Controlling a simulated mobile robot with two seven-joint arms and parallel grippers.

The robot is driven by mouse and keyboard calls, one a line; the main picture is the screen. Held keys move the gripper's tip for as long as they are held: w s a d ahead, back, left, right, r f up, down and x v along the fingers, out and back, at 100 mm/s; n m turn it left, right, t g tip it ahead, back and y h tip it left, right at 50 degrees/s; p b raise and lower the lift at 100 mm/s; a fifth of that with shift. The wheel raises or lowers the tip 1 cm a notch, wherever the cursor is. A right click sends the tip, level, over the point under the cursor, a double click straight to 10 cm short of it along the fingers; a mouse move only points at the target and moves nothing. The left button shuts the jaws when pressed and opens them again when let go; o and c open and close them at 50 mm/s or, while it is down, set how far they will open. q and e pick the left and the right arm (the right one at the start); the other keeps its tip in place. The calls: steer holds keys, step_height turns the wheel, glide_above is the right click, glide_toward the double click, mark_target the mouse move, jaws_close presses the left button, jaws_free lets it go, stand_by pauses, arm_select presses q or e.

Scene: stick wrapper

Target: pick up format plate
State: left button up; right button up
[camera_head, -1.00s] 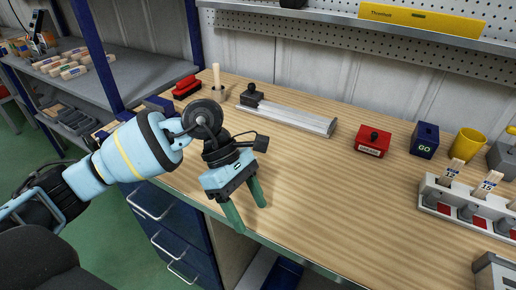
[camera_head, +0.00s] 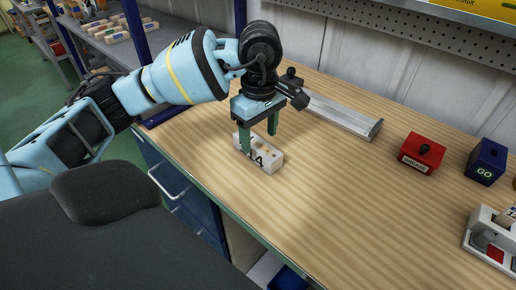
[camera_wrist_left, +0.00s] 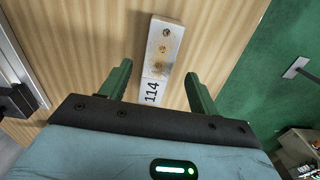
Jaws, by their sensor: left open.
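The format plate (camera_head: 267,153) is a small white block with holes along its top and a label that reads 114 in the left wrist view. It lies on the wooden workbench near the front edge. It also shows in the left wrist view (camera_wrist_left: 163,50). My left gripper (camera_head: 258,141) points down at the plate with its green fingers open, one on each side of it. In the left wrist view the fingers (camera_wrist_left: 158,72) stand apart from the plate, with gaps on both sides. My right gripper is not in view.
A long metal rail (camera_head: 343,117) with a black knob lies behind the gripper. A red box (camera_head: 421,154), a blue GO box (camera_head: 486,162) and a grey holder (camera_head: 490,237) stand to the right. The middle of the bench (camera_head: 340,200) is clear.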

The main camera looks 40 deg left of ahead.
mark_target(258, 144)
arm_select(q)
steer(key=shift+f, duration=0.25)
steer(key=f, duration=0.3)
steer(key=shift+w+a+f, duration=0.15)
steer(key=shift+a+f, duration=0.1)
steer(key=shift+a, duration=0.1)
steer(key=shift+f, duration=0.55)
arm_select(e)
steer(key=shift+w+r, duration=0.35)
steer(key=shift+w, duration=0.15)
arm_select(q)
steer(key=shift+c, duration=0.4)
steer(key=shift+r, duration=0.1)
jaws_close()
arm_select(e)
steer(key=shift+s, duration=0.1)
